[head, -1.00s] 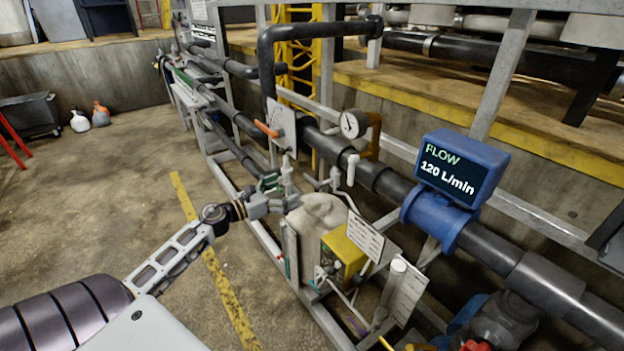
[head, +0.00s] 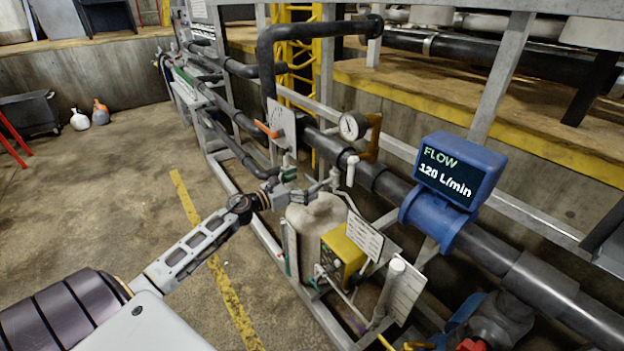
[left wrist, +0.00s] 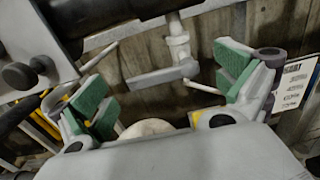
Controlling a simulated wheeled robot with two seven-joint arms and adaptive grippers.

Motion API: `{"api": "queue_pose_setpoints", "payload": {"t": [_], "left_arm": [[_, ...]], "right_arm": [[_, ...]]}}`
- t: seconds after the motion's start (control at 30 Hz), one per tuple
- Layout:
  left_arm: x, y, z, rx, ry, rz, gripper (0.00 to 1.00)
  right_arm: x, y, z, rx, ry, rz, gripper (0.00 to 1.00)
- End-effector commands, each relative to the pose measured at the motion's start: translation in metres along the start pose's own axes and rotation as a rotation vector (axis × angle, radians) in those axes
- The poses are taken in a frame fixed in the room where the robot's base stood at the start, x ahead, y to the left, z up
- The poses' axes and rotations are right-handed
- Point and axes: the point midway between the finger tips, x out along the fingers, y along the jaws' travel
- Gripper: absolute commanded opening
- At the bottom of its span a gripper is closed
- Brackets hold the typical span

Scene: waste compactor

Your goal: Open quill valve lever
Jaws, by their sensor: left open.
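A grey lever (left wrist: 160,76) on a short light stem (left wrist: 179,42) hangs below a dark pipe in the left wrist view. It lies level, in front of and between my open fingers, apart from the green pads. I take it for the quill valve lever. My left gripper (left wrist: 165,92) is open and empty, with one green-padded finger on each side. In the head view my left gripper (head: 312,190) is beside the small valve fittings under the black pipe, above a pale tank (head: 318,215). It partly hides the fittings there. My right gripper is not in view.
A round gauge (head: 352,125), an orange handle (head: 267,130) and a blue flow display (head: 460,170) reading about 120 L/min are on the pipework. A yellow box (head: 345,255) and hanging label plates (head: 365,236) stand close below. The floor at left is open.

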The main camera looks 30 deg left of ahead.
Motion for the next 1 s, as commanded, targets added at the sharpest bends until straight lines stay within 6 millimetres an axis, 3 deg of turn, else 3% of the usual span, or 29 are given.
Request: {"api": "queue_pose_setpoints", "payload": {"t": [0.53,0.9,1.0], "left_arm": [[0.030,0.000,0.000,0.000,0.000,0.001,1.00],[0.031,0.000,0.000,0.000,0.000,0.000,1.00],[0.031,0.000,0.000,0.000,0.000,0.000,0.90]], "right_arm": [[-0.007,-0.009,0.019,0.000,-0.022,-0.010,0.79],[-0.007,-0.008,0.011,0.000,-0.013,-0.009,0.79],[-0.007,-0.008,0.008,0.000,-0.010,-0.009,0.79]]}}
